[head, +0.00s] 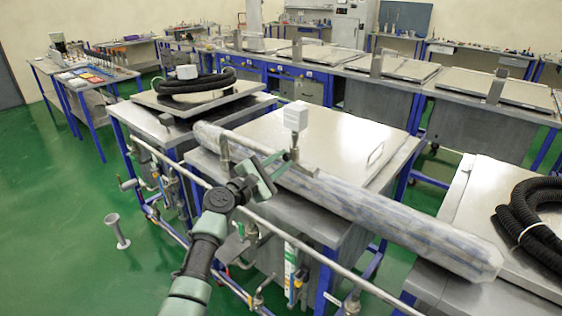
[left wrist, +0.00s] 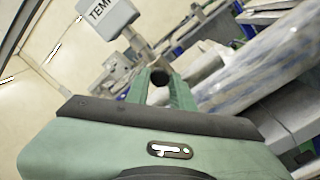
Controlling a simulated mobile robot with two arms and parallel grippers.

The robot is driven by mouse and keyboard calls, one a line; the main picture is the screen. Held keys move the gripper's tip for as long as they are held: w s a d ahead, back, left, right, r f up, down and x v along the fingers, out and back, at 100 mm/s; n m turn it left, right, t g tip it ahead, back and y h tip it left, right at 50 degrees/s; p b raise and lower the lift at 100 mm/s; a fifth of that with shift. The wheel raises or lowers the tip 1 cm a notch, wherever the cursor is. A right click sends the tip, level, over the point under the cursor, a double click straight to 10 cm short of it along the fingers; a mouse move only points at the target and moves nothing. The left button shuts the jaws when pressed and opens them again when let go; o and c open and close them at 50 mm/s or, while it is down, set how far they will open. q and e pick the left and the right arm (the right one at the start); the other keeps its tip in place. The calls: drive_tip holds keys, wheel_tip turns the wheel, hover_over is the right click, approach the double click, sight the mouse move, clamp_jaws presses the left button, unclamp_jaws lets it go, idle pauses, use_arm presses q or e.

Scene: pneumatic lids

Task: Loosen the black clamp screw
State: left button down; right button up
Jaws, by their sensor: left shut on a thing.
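My left gripper (head: 281,163) reaches in over the front of the middle tank, next to the post of a white sensor box (head: 296,116). In the left wrist view its two green fingers (left wrist: 160,80) are shut on the black clamp screw (left wrist: 158,77), whose dark round end shows between the fingertips. In the head view I cannot make out the screw at the fingers. The sensor box, with lettering starting "TEM", also shows in the left wrist view (left wrist: 107,16). My right gripper is in neither view.
A metal rail (head: 300,252) runs along the front. Black hose coils (head: 535,215) lie at right. A grey stand (head: 117,232) is on the open green floor at left.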

use_arm(q)
drive_tip(key=c, duration=1.2)
unclamp_jaws()
drive_tip(key=b+v, duration=0.1)
drive_tip(key=v, duration=0.6)
drive_tip(key=shift+s+a, duration=0.25)
drive_tip(key=shift+s, duration=0.05)
drive_tip(key=shift+f, duration=0.15)
